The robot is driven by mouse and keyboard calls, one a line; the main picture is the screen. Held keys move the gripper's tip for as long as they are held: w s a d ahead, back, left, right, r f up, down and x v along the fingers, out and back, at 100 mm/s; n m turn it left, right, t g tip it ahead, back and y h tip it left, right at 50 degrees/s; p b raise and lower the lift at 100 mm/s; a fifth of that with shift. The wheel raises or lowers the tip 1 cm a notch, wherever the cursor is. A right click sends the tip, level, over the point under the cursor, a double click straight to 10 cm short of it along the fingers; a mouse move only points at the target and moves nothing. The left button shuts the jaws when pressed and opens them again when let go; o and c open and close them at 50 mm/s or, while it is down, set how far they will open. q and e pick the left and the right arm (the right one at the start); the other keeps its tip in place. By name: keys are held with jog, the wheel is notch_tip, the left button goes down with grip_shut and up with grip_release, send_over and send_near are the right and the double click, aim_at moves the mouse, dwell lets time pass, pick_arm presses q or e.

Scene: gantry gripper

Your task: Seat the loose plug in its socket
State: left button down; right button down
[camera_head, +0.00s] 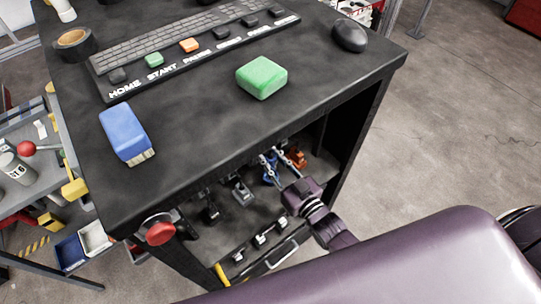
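Several small connectors stand in a row on the shelf inside the black bench: a black one (211,212), a grey one (241,190), a blue one (269,177) and an orange one (298,157). I cannot tell which is the loose plug, or which part is its socket. My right gripper (271,155) reaches into the bench opening from the lower right. Its two thin silver fingers look apart, between the blue and orange connectors. Whether it touches the blue one is unclear. My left gripper is not in view.
The bench top (200,110) overhangs the shelf. It carries a keyboard panel (180,45), a green block (262,77), a blue block (127,134) and a mouse (349,35). Silver fittings (262,240) line the shelf's front; a red knob (160,233) juts out left.

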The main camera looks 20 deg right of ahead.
jog(key=shift+f+b, duration=1.05)
jog(key=shift+f, duration=0.65)
jog(key=shift+p, duration=0.4)
dwell(0.3)
jog(key=shift+f+b, duration=1.25)
jog(key=shift+f, duration=0.3)
jog(key=c, duration=1.6)
grip_release()
jog(key=v, duration=1.2)
